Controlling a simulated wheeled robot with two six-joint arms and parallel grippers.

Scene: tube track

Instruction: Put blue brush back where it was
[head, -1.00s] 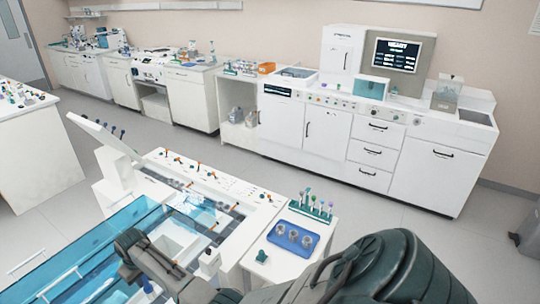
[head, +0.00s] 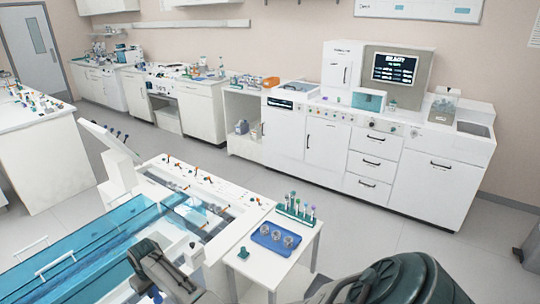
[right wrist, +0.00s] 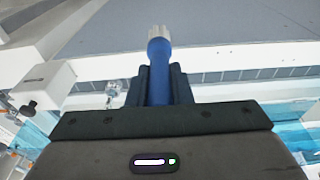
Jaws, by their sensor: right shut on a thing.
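The blue brush (right wrist: 158,82) stands between the fingers of my right gripper (right wrist: 160,88) in the right wrist view, its pale tip pointing away from the palm. The gripper is shut on it. In the head view my right gripper shows at the bottom, over the front of the white machine with the blue see-through cover (head: 95,255). The brush is mostly hidden there. A green rack (head: 294,217) with several upright coloured-top sticks stands on the small white side table. My left gripper is not in view.
A blue tray (head: 262,238) with small round cups lies in front of the rack. A small teal piece (head: 243,254) sits beside it. A raised white lid (head: 107,139) stands at the machine's left. White cabinets (head: 325,145) line the back wall, with open floor before them.

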